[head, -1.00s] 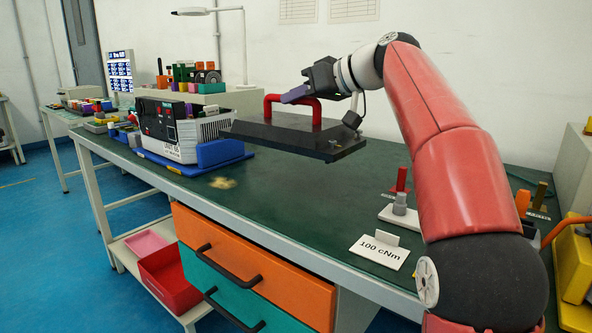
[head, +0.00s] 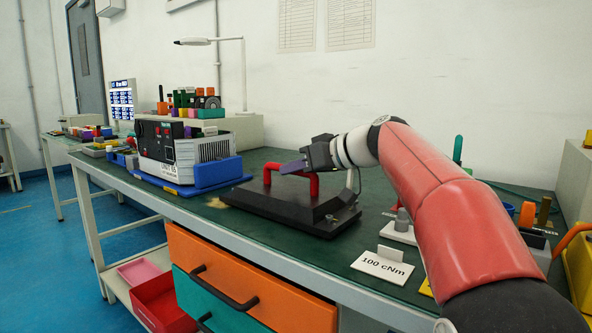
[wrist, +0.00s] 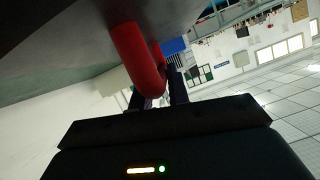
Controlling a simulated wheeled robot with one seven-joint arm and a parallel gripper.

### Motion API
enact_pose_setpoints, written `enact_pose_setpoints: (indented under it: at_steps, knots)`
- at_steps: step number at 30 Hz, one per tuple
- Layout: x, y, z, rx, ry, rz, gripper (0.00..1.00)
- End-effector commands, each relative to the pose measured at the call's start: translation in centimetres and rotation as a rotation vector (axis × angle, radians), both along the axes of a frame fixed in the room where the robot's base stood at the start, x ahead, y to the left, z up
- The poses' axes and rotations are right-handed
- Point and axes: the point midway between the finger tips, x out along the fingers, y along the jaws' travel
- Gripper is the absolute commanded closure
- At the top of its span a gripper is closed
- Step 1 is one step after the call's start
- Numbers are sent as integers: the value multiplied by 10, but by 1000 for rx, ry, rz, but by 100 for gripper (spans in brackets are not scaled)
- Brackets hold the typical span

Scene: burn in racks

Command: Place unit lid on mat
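The unit lid (head: 285,208) is a black slab with bevelled edges and a red arched handle (head: 314,184). It lies roughly level, on or just above the dark green bench top, in the middle of the head view. Whether it touches is hard to tell. My gripper (head: 293,168) is shut on the red handle, which also shows between the dark fingers in the wrist view (wrist: 148,75). The lid's underside is hidden. No mat stands out separately from the green bench covering (head: 345,251).
A white unit (head: 185,150) with a blue block (head: 218,172) stands left of the lid. A "100 cNm" card (head: 383,266) and a grey post on a pale base (head: 402,222) are to the right. A tan patch (head: 217,203) shows by the lid's left edge. Drawers (head: 250,275) lie below.

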Motion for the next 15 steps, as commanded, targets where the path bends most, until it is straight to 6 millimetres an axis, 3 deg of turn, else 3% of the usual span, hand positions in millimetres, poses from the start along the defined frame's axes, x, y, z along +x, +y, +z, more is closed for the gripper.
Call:
enact_pose_setpoints:
  at_steps: [5,15]
  knots:
    - [0,0,-1,-1,2,1,62]
    - [-2,-5,2,0,1,-1,62]
